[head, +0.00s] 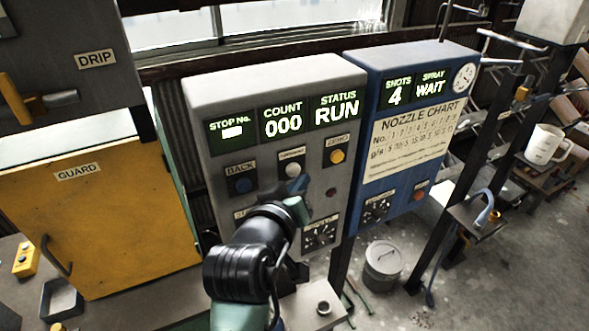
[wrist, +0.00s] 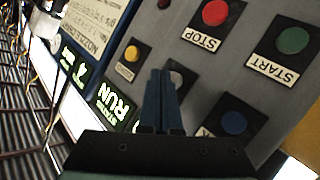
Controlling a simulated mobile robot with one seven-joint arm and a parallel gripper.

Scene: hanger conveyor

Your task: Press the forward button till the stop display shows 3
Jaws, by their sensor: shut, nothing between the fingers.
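The grey control box (head: 205,90) carries lit displays. Its stop display (head: 232,131) shows only a white bar, no readable digit. The forward button (head: 292,170) is pale, sits between the blue and yellow buttons, and has a small label I cannot read clearly. It also shows in the wrist view (wrist: 178,78), partly hidden behind my fingers. My gripper (head: 298,184) is shut and empty, with its tips just below the forward button in the head view. In the wrist view my gripper (wrist: 161,73) points at the panel beside that button; I cannot tell whether it touches.
The blue BACK button (head: 242,185) and yellow ZERO button (head: 337,156) flank it. A red STOP button (wrist: 215,12) and green START button (wrist: 292,40) show in the wrist view. COUNT reads 000, STATUS reads RUN. A blue spray box (head: 430,110) stands right, a yellow guard (head: 110,225) left.

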